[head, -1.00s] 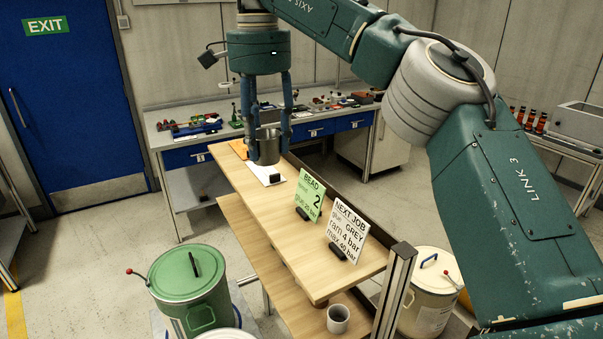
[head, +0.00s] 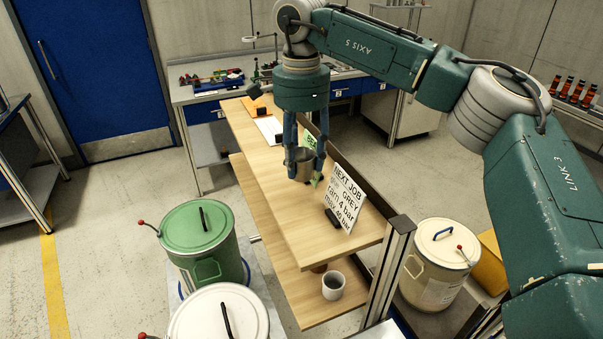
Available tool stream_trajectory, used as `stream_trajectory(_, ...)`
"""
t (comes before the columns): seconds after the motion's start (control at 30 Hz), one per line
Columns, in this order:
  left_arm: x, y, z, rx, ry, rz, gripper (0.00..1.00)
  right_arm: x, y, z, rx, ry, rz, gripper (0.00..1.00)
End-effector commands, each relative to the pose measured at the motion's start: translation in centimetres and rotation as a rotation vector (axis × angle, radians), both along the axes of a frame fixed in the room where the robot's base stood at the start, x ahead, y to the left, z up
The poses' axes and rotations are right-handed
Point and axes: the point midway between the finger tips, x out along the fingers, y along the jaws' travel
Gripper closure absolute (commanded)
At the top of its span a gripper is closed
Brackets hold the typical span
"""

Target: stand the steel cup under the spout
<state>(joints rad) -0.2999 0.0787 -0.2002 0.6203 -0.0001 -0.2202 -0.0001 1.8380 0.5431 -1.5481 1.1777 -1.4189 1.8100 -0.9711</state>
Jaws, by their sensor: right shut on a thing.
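The steel cup (head: 303,158) hangs upright between the fingers of my right gripper (head: 306,168), which is shut on it. The gripper points down over the wooden top shelf (head: 288,215), near its middle. The cup appears a little above the board; the exact gap is hard to tell. The cup and fingers partly hide the green BEAD card (head: 310,145). I cannot make out a spout in this view. My left gripper is not in view.
The NEXT JOB card (head: 346,198) stands near the shelf's front end. A pale mug (head: 333,286) is on the lower shelf. A green drum (head: 198,240), a white-lidded drum (head: 220,315) and a cream drum (head: 440,265) stand around the shelves. A workbench (head: 190,96) is behind.

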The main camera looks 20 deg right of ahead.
Motion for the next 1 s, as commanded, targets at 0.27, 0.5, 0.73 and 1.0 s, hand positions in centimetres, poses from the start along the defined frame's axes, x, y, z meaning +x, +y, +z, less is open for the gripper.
stream_trajectory(0.27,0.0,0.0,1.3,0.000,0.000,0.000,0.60,-0.1,0.0,-2.9,-0.001,0.004,0.002,0.83)
stream_trajectory(0.5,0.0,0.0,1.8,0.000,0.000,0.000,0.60,0.0,0.1,-5.2,-0.001,0.000,0.001,0.83)
stream_trajectory(0.73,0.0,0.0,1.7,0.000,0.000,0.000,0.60,0.0,0.1,-5.3,-0.001,-0.001,0.002,0.83)
stream_trajectory(1.0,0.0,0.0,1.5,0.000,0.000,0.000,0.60,0.0,0.1,-5.5,-0.001,0.000,0.002,0.38)
